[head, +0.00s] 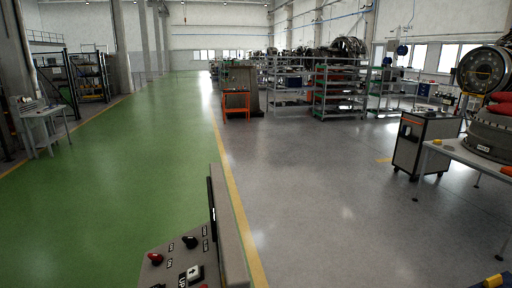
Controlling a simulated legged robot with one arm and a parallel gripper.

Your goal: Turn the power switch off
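A grey control panel (222,250) stands close in front of me at the bottom centre, cut off by the lower picture edge. Its sloped face carries a red knob (155,258), a black knob (190,242) and a white switch plate with an arrow mark (194,273). Small dark labels sit beside them, too small to read. I cannot tell which control is the power switch or how it is set. A tall upright side plate with a dark strip rises at the panel's right.
Green floor (130,160) is open on the left, grey floor (310,190) on the right, with a yellow line between. A wheeled cart (424,145) and a table with engine parts stand at right. Shelves (340,95) stand at the back, a small table (46,122) at left.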

